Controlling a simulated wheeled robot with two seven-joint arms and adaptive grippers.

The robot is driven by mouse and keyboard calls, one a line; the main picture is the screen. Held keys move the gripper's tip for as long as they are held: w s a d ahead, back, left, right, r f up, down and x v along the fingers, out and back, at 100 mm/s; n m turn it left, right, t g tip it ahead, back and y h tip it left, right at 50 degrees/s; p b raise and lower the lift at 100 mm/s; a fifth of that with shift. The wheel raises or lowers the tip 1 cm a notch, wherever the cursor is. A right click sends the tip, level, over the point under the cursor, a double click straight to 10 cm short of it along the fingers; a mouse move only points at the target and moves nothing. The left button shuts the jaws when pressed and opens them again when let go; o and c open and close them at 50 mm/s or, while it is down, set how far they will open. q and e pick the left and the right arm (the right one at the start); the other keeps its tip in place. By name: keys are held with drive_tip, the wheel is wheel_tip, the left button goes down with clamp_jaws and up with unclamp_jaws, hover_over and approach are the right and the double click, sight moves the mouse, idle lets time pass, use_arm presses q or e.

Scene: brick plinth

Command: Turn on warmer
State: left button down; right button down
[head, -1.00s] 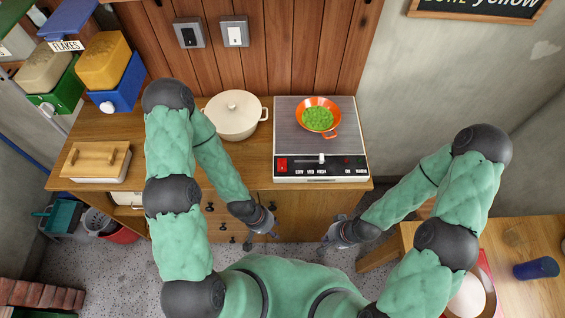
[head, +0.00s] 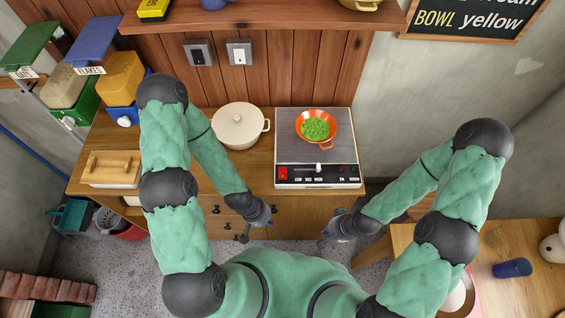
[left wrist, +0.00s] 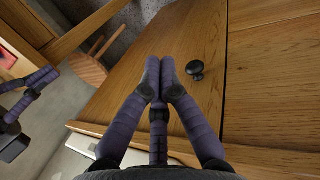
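The warmer (head: 287,153) is a grey flat plate with a white body on the wooden counter. An orange pan (head: 331,128) of green food stands on it. Its front panel has a red switch (head: 283,173) at the left, a slider (head: 318,168) in the middle and small dark knobs at the right. Whether the switch is on cannot be told. My left gripper (head: 262,223) is in front of the counter, left of and below the warmer. In the left wrist view (left wrist: 160,62) its fingertips meet, with nothing between them. My right gripper (head: 332,236) is in front too, apart from the warmer; its fingertips converge, empty.
A cream lidded pot (head: 238,128) stands left of the warmer. A wooden-lidded box (head: 110,168) is at the counter's left end. Wall switches (head: 239,53) are behind, below a shelf (head: 290,20). A side table (head: 520,240) is at the right. Drawer knobs face me.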

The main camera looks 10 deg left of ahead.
use_arm(q)
drive_tip(key=w+r+m+p, duration=0.3)
drive_tip(key=w+r+p, duration=0.1)
drive_tip(key=r, duration=0.3)
drive_tip(key=m, duration=0.7)
approach(285, 176)
drive_tip(key=s+f, duration=0.3)
drive_tip(key=s, duration=0.1)
drive_tip(key=w+r+m, duration=0.4)
drive_tip(key=r+m, duration=0.4)
drive_tip(key=r, duration=0.2)
drive_tip(key=shift+w+a+r+y, duration=0.25)
drive_tip(key=shift+w+y, duration=0.05)
drive_tip(key=shift+w, duration=0.1)
drive_tip(key=x, duration=1.2)
drive_tip(key=shift+s+a+f, duration=0.25)
drive_tip(key=shift+f, duration=0.05)
drive_tip(key=shift+s+f, duration=0.1)
drive_tip(key=shift+f, duration=0.65)
drive_tip(key=shift+f, duration=0.1)
